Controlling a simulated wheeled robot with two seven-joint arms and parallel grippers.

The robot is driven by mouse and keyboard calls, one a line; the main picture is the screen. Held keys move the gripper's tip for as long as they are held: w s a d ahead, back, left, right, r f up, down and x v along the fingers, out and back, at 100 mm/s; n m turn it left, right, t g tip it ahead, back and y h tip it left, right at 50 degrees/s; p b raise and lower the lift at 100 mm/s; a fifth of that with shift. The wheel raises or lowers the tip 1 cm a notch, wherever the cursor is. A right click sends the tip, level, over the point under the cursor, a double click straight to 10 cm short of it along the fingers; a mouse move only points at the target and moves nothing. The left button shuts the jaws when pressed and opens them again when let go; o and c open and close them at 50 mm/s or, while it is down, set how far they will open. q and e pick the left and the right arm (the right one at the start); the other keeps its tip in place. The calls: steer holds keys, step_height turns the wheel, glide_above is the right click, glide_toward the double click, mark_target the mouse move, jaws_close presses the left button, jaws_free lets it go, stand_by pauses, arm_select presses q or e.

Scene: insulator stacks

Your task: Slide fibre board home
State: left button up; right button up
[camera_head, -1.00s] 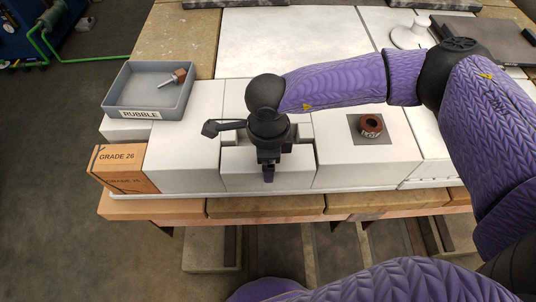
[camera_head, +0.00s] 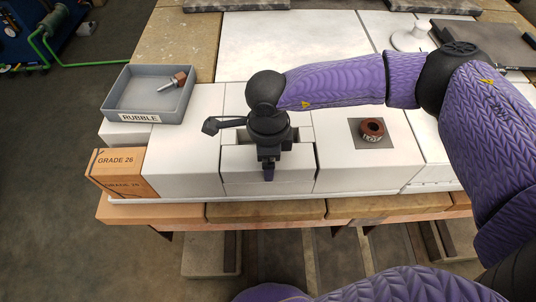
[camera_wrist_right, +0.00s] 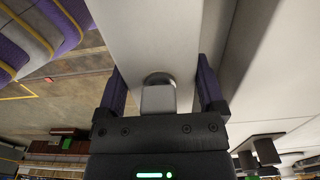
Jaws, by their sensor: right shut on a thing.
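A white board (camera_head: 240,160) sits in a slot in the row of white blocks, below my right gripper (camera_head: 268,172). My right gripper points down at its front part, with its fingertips partly hidden by the hand. In the right wrist view, the two purple fingers (camera_wrist_right: 160,88) stand on either side of the pale board (camera_wrist_right: 145,30), shut on it. The board's far end and underside are hidden. A dark gap shows behind the board, and a narrow one on its right. My left gripper is out of view.
White blocks (camera_head: 185,150) flank the slot on both sides. A grey rubble tray (camera_head: 112,98) holds a bolt-like piece. An orange-brown Grade 26 block (camera_head: 120,175) stands at the left end. A brown ring (camera_head: 372,128) sits on a dark square at the right.

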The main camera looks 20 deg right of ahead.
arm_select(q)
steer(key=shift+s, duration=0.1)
arm_select(e)
steer(key=o, duration=1.1)
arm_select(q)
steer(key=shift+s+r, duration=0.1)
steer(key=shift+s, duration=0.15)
arm_select(e)
step_height(320, 180, up, 10)
steer(key=p, duration=0.4)
steer(key=shift+f, duration=0.2)
steer(key=shift+r, duration=0.2)
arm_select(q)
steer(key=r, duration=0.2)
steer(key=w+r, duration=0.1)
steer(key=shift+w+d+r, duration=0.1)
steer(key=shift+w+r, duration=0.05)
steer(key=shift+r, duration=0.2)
